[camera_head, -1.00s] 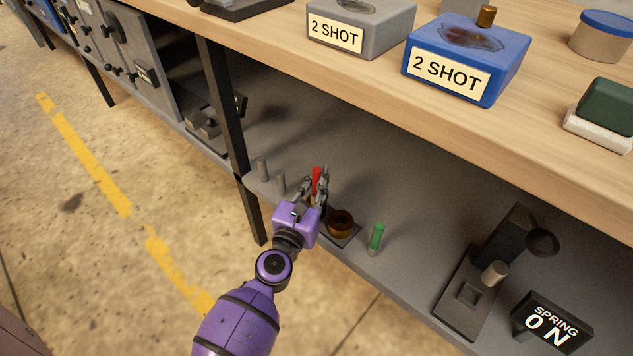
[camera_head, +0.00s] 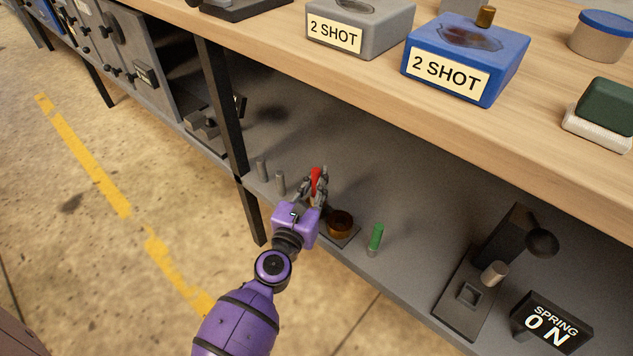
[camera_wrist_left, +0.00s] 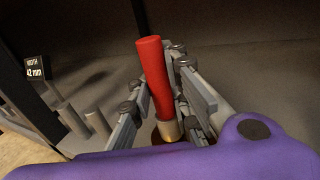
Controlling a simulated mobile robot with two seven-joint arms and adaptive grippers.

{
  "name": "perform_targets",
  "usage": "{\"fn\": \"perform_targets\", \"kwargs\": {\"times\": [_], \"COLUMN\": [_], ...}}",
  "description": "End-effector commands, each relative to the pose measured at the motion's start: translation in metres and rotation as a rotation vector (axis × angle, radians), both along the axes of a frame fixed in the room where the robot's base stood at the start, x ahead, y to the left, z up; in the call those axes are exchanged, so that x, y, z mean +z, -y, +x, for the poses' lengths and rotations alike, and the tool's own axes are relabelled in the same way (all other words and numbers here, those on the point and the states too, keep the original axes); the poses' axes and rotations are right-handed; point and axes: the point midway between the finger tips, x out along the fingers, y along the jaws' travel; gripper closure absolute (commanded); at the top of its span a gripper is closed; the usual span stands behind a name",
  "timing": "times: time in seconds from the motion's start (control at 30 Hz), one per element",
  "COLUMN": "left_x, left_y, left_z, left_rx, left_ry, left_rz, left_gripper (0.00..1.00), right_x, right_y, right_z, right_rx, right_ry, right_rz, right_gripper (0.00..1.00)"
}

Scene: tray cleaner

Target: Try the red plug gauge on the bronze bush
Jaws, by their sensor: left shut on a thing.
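My left gripper (camera_head: 314,189) is shut on the red plug gauge (camera_head: 315,180) over the lower shelf. In the left wrist view the red plug gauge (camera_wrist_left: 154,75) stands between the fingers, with a brass-coloured lower end (camera_wrist_left: 169,130). The bronze bush (camera_head: 340,222) sits on a dark plate on the shelf, just right of the gripper in the head view. In the wrist view a brownish edge shows below the gauge; I cannot tell whether the gauge touches it. My right gripper is not in view.
A green plug gauge (camera_head: 376,238) stands right of the bush. Two grey pegs (camera_head: 280,182) stand left of the gripper. A spring tester (camera_head: 485,265) and its display (camera_head: 550,322) are further right. The wooden bench top (camera_head: 300,75) overhangs the shelf.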

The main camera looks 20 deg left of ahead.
Motion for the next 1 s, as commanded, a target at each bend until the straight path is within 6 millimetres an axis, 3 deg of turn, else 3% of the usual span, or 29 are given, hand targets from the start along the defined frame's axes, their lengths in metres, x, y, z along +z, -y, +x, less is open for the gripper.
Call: {"fn": "perform_targets", "kwargs": {"times": [0.3,1.0], "left_x": [-0.0073,0.0002], "left_y": [0.0,0.0], "left_z": [0.0001,0.0], "left_rx": [0.0,0.0], "left_ry": [0.0,0.0], "left_rz": [0.0,0.0], "left_gripper": [1.0,1.0], "right_x": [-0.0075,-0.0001], "right_y": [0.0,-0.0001], "right_z": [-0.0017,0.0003], "right_rx": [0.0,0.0], "right_ry": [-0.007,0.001], "right_rz": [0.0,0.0], "right_gripper": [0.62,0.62]}}
